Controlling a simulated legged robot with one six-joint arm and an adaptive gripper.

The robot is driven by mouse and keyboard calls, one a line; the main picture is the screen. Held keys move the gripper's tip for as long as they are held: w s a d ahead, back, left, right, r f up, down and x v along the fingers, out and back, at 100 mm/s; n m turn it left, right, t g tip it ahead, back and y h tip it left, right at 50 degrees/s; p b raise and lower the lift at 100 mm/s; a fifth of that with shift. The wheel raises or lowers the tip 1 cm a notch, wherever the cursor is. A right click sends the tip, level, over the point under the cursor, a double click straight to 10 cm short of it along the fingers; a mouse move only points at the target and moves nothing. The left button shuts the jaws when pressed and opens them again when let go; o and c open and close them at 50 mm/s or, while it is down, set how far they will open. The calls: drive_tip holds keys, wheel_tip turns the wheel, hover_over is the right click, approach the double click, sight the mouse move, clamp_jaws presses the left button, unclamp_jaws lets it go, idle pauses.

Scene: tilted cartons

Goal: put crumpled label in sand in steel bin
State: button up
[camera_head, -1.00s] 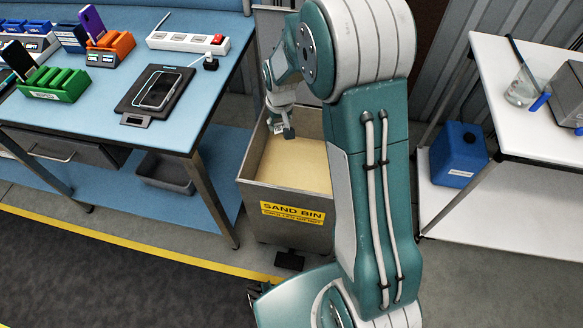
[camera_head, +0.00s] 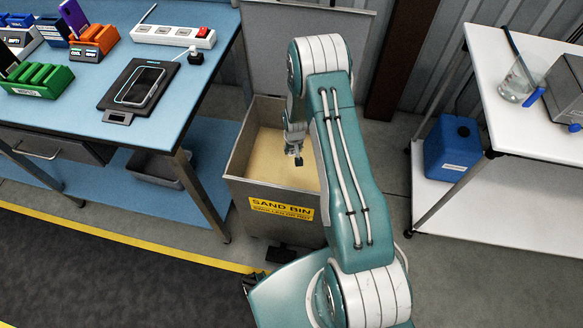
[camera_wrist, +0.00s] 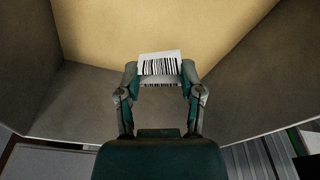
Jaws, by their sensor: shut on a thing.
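The crumpled label (camera_wrist: 160,65) is a white piece with black barcode lines, seen in the wrist view between my fingertips. My gripper (camera_wrist: 160,82) is shut on it. The steel bin (camera_head: 250,195) stands open on the floor with a yellow "SAND BIN" sign on its front. The tan sand (camera_head: 268,148) fills its inside. In the head view my gripper (camera_head: 297,160) points down inside the bin's opening, over the sand. In the wrist view the sand (camera_wrist: 110,30) lies beyond the label. Whether the label touches the sand is not clear.
The bin's raised lid (camera_head: 305,30) stands behind it. A blue workbench (camera_head: 75,105) with a phone on a black scale (camera_head: 140,90) is at the left. A white table (camera_head: 500,110) with a blue canister (camera_head: 452,150) below is at the right.

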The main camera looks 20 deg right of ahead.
hover_over(298, 175)
wheel_tip(298, 175, down, 4)
drive_tip(key=f, duration=1)
drive_tip(key=shift+s+a+f, duration=0.15)
drive_tip(key=shift+s+f, duration=0.1)
drive_tip(key=shift+s, duration=0.05)
drive_tip(key=o, duration=0.7)
drive_tip(key=shift+c, duration=0.2)
